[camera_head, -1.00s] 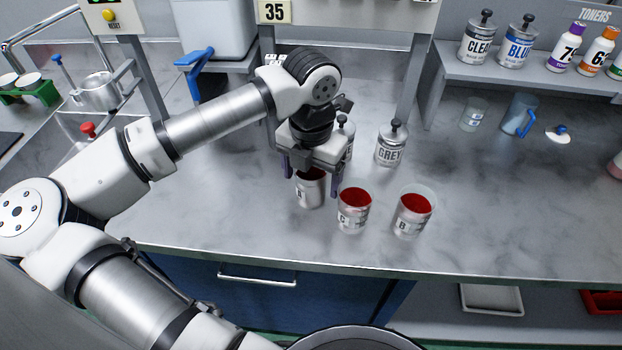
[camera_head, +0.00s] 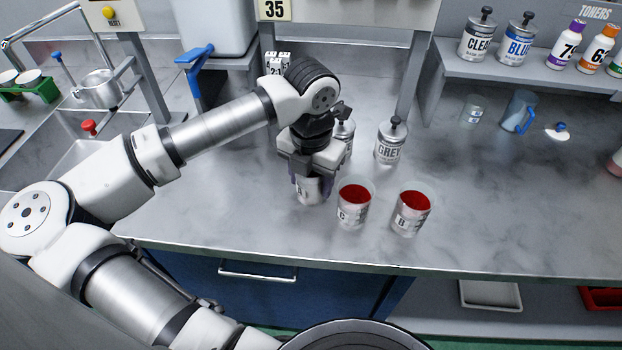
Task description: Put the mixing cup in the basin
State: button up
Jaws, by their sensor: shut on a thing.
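My gripper (camera_head: 312,186) is shut on a clear mixing cup (camera_head: 309,194) with a dark printed label. The cup stands upright at the counter's front middle, and its upper part is hidden by my gripper. Mixing cup C (camera_head: 350,210), with red inside, stands just right of it. Mixing cup B (camera_head: 410,217), also red inside, stands farther right. The basin (camera_head: 70,137) is sunk in the counter at the left, partly hidden by my arm.
A GREY can (camera_head: 389,145) stands behind the cups, with another can (camera_head: 346,140) partly behind my gripper. A jug with a blue handle (camera_head: 519,112) stands at the back right.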

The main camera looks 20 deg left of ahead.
jog(key=shift+r, duration=0.15)
notch_tip(320, 180, up, 20)
jog(key=b, duration=0.3)
